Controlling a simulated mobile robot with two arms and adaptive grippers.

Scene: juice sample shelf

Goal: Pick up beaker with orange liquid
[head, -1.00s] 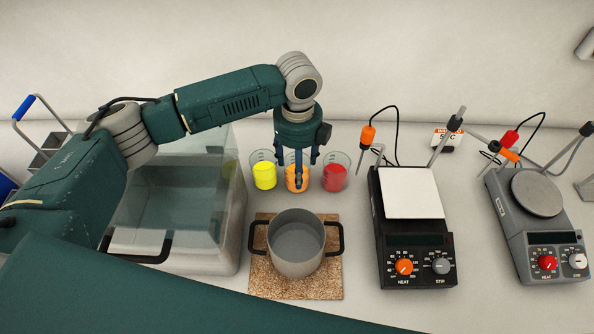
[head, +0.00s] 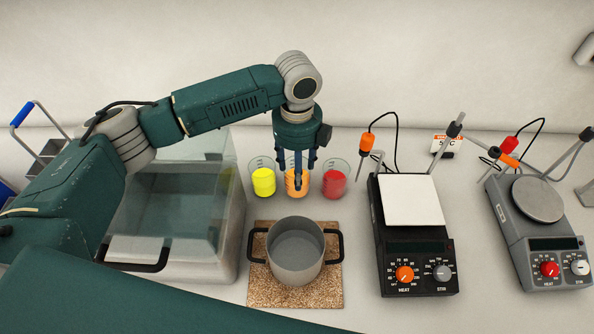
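The beaker with orange liquid (head: 291,187) stands in the middle of a row of three on the counter, between a yellow one and a red one. My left gripper (head: 297,180) points down at the orange beaker, with one dark finger in front of it and other fingers reaching toward its rim on either side. The fingers cover part of the beaker. I cannot tell whether they press on the glass. My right gripper is not in view.
The yellow beaker (head: 263,183) and red beaker (head: 334,184) stand close on either side. A grey pot (head: 294,267) sits on a cork mat (head: 265,293) in front. A clear-lidded bath (head: 175,250) is at left. Two hotplates (head: 418,260) (head: 545,255) with probes stand at right.

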